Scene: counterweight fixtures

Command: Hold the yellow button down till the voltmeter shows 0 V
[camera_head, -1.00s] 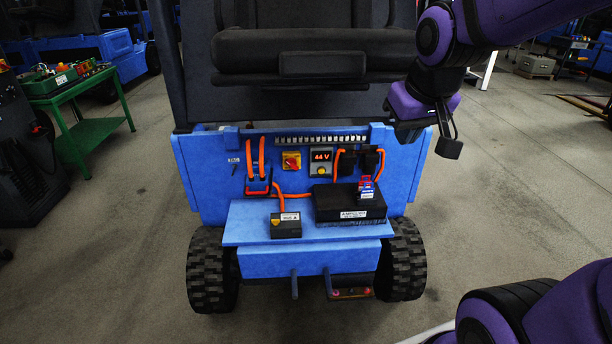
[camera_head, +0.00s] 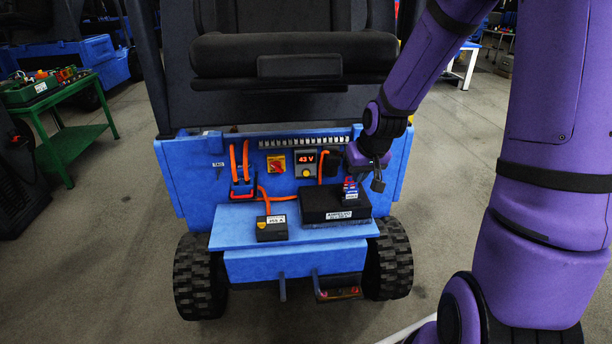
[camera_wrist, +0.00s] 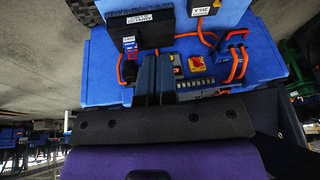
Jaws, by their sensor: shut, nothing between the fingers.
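The voltmeter (camera_head: 306,157) on the blue vehicle's upright panel shows 43 V in red digits in the head view. The round yellow button (camera_head: 306,173) sits just below its display. My gripper (camera_head: 378,184) is to the right of the button, in front of the panel's right part, apart from the button. In the wrist view its two dark fingers (camera_wrist: 154,78) are together and empty.
A red-and-yellow rotary switch (camera_head: 276,164) is left of the voltmeter. Orange cables (camera_head: 233,160) loop around the panel. A black box (camera_head: 335,205) with a blue-and-red item (camera_head: 350,187) on top stands on the blue ledge (camera_head: 232,222). A smaller labelled black box (camera_head: 271,229) is beside it.

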